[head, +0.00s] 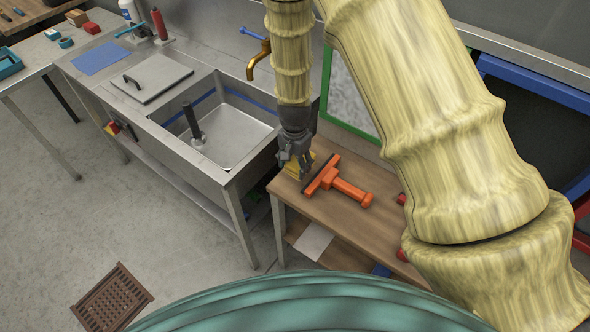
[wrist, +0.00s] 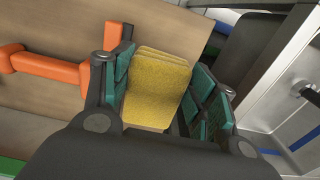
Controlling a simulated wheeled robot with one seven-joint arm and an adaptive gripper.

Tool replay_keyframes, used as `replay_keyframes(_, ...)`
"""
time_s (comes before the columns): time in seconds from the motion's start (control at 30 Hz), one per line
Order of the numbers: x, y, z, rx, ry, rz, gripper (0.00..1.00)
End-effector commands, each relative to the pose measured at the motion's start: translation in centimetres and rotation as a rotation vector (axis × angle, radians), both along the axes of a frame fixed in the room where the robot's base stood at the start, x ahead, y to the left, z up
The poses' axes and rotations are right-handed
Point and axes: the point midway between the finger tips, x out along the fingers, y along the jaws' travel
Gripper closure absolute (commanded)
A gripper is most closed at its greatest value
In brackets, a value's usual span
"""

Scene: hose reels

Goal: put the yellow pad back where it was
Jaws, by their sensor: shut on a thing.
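The yellow pad (wrist: 157,85) shows between the fingers in the wrist view. In the head view a strip of the pad (head: 293,170) shows at the left end of the wooden table (head: 345,217), partly hidden by my gripper (head: 296,160). My gripper (wrist: 160,100) points down and is shut on the pad, with teal finger pads on either side of it. The pad is low over the tabletop; I cannot tell whether it touches the wood.
An orange squeegee-like tool (head: 345,188) lies just right of the pad. A steel sink (head: 232,130) with a dark upright handle (head: 192,120) stands to the left, with a brass tap (head: 258,60). A grey lid (head: 151,78) and blue cloth (head: 100,58) lie on its counter.

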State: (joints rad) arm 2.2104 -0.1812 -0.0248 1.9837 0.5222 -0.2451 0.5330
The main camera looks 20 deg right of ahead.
Motion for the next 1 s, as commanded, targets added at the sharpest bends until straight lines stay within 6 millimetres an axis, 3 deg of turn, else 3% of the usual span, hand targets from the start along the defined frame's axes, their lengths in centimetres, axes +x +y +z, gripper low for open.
replay_keyframes(0.5, 0.2, 0.2, -4.1, 0.0, 0.003, 0.003, 0.65)
replay_keyframes(0.97, 0.2, 0.1, -4.8, 0.0, 0.002, 0.002, 0.65)
replay_keyframes(1.0, 0.2, 0.1, -4.7, 0.0, 0.001, 0.002, 0.36)
